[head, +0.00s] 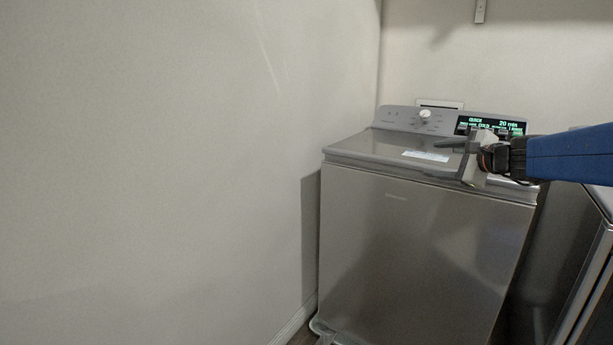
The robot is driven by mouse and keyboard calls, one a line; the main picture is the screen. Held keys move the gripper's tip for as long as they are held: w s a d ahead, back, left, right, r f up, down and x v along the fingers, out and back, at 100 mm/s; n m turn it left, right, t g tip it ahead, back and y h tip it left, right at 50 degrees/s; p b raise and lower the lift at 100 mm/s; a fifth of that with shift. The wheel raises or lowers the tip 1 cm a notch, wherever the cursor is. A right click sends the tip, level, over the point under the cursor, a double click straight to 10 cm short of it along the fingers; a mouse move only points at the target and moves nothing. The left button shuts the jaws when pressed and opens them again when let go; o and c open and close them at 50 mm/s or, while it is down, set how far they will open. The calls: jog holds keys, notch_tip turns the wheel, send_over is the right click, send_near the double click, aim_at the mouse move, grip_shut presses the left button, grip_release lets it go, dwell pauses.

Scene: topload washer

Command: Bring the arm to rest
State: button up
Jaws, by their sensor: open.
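My gripper (440,159) is at the end of my blue arm (570,155), which reaches in from the right edge of the head view. The gripper points left and is open, with nothing seen between its fingers. In the picture it lies in front of the right part of the washer's top. The grey top-load washer (420,250) stands upright, and its lid (365,148) looks shut. I cannot tell whether the gripper touches the lid.
The washer's control panel (390,117) has a white knob (425,114) and a lit display (490,126). A plain wall (180,150) is close on the left. Another grey appliance (590,270) stands at the right. A bracket (480,11) is on the back wall.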

jog(key=s+a+f+n+g, duration=0.3)
jog(key=s+a+f+n, duration=0.25)
jog(key=s, duration=0.45)
jog(key=s+a+f+n+g, duration=0.3)
jog(key=s+a+f+n, duration=0.2)
jog(key=s+a, duration=0.3)
jog(key=s+d+f+n+g+h, duration=0.1)
jog(key=s+d+f+n+h, duration=0.1)
jog(key=s+f, duration=0.4)
jog(key=s+d+f+n+g+h, duration=0.2)
jog(key=s+f+n, duration=0.5)
jog(key=s, duration=0.8)
jog(key=shift+s+d+f+h, duration=0.2)
jog(key=shift+s+d+h, duration=0.25)
jog(key=shift+d, duration=0.7)
jog(key=shift+n, duration=0.25)
